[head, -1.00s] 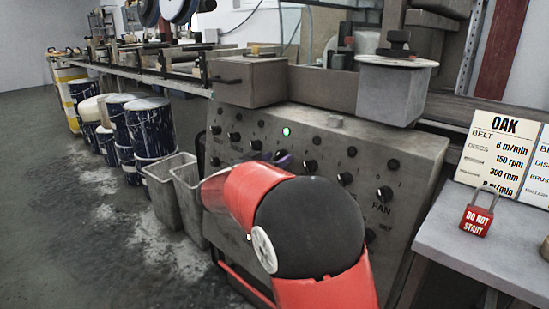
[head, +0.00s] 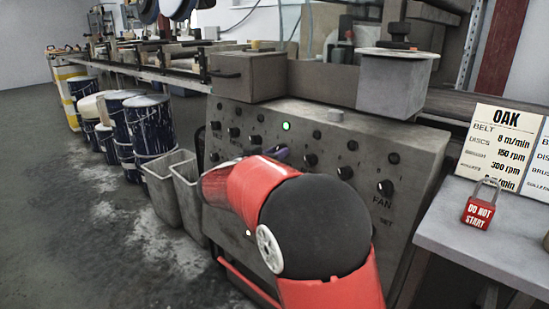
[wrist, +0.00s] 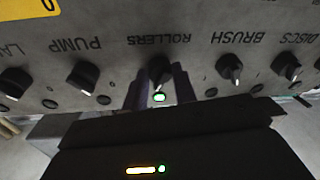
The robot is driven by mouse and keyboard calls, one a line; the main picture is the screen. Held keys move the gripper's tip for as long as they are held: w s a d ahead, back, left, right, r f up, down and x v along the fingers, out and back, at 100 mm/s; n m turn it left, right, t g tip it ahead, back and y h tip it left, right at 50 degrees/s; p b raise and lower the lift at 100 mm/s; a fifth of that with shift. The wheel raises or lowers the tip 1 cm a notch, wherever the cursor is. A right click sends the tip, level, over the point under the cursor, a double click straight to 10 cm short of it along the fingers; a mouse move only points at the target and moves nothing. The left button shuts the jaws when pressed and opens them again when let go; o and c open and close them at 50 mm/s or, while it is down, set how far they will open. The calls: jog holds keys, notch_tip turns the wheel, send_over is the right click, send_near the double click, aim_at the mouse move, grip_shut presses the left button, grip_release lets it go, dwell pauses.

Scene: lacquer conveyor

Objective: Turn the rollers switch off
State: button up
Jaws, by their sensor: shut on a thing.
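The rollers switch (wrist: 160,70) is a black knob under the upside-down label ROLLERS in the wrist view. Its pale pointer mark seems to point down in that picture; its exact angle is hard to tell. A green lamp (wrist: 160,97) beside it is lit; a lit green lamp (head: 286,126) also shows on the panel in the head view. My gripper (wrist: 158,88) has its purple-grey fingers on both sides of the knob, shut on it. In the head view my red arm hides the knob and most of the gripper; only a purple finger part shows.
The PUMP knob (wrist: 83,77) and BRUSH knob (wrist: 230,68) flank the switch closely, on the grey control panel (head: 420,150). Grey bins (head: 188,190) stand left of my arm. A table with a red DO NOT START padlock (head: 479,212) and OAK card (head: 500,148) is right.

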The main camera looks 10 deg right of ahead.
jog(key=shift+s+d+r+n+y+b, duration=0.1)
jog(key=shift+n+y+b, duration=0.5)
jog(key=shift+n, duration=1.35)
jog(key=shift+a+r+n+y+b, duration=0.1)
jog(key=shift+n+y+b, duration=0.15)
jog(key=shift+n+b, duration=1.2)
jog(key=shift+s+d+r+n+y+b, duration=0.15)
jog(key=shift+n+y, duration=0.3)
jog(key=shift+n, duration=2.05)
jog(key=shift+w+f, duration=0.1)
jog(key=o, duration=1)
jog(key=shift+c, duration=0.2)
jog(key=v, duration=0.8)
